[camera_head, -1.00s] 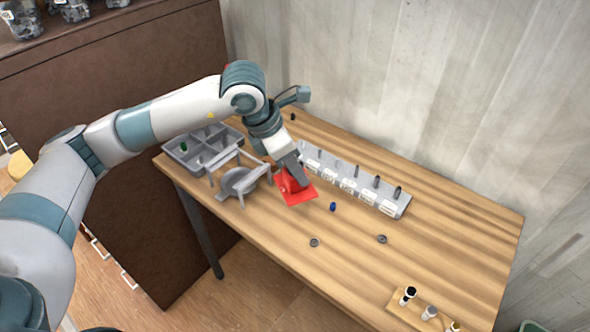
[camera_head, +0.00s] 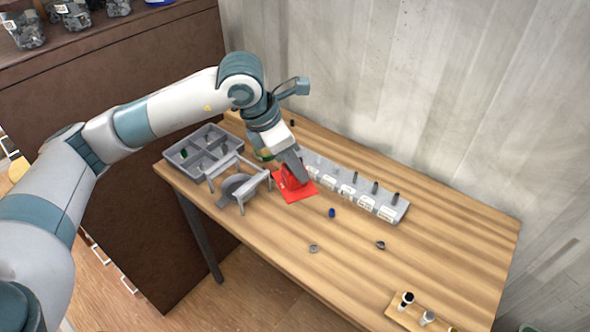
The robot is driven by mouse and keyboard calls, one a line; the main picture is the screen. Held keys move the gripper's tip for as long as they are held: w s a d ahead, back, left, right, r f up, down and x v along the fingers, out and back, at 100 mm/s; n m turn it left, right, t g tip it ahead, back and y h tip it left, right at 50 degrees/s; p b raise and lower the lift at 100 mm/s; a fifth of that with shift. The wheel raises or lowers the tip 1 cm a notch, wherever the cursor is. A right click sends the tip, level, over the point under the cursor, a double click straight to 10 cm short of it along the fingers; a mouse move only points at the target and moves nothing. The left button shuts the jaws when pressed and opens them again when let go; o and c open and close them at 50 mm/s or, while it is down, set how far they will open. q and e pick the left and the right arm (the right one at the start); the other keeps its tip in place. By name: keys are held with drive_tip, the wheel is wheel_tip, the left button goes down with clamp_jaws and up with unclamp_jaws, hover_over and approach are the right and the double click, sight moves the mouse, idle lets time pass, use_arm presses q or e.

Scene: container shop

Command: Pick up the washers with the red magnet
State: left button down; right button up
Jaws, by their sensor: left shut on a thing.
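The red magnet (camera_head: 296,189) has a flat square plate and a raised red grip. My left gripper (camera_head: 296,176) is shut on that grip, with the plate facing down over the table. I cannot tell if the plate touches the wood. Two small grey washers lie on the table: one washer (camera_head: 313,248) in front of the magnet and another washer (camera_head: 380,245) further right. Both are apart from the magnet. My right gripper is not in view.
A grey divided tray (camera_head: 203,146) and a grey stand (camera_head: 238,187) are left of the magnet. A labelled peg rack (camera_head: 372,200) is behind right. A small blue piece (camera_head: 332,212) lies near the magnet. A wooden holder (camera_head: 399,312) stands front right.

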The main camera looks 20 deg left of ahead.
use_arm(q)
drive_tip(key=shift+d, duration=0.1)
drive_tip(key=shift+s+d+b, duration=0.35)
drive_tip(key=shift+s+d, duration=0.35)
drive_tip(key=shift+d, duration=0.3)
drive_tip(key=shift+s+d+b, duration=0.35)
drive_tip(key=shift+s+d, duration=0.35)
drive_tip(key=shift+d, duration=0.3)
drive_tip(key=s+d, duration=0.1)
drive_tip(key=d, duration=0.1)
drive_tip(key=s+d+b, duration=0.1)
drive_tip(key=s+d, duration=0.1)
